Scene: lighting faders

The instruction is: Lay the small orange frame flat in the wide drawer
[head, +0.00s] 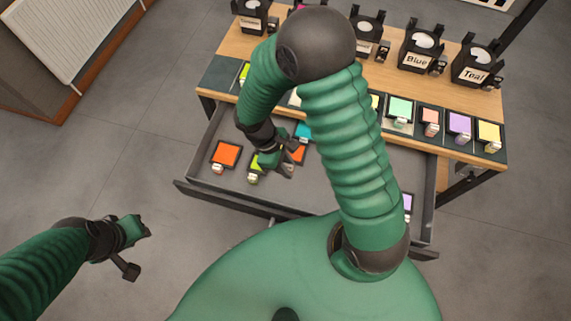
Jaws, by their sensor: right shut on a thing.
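A small orange frame (298,154) shows partly beside the fingers of my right gripper (284,170), over the wide drawer (195,188). My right gripper is shut on it; the fingers and wrist hide part of it, and I cannot tell whether it touches the drawer floor. The wide drawer is pulled out below the tabletop. Another orange frame (226,153) lies in the drawer at the left. My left gripper (139,249) is open and empty, outside the drawer at the lower left.
A lime frame (254,174) and a teal one (303,130) are close to my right gripper. A lilac one (407,202) is at the drawer's right. Several coloured frames line the wooden tabletop's (455,100) front edge, with black lamps behind. My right arm hides the drawer's middle right.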

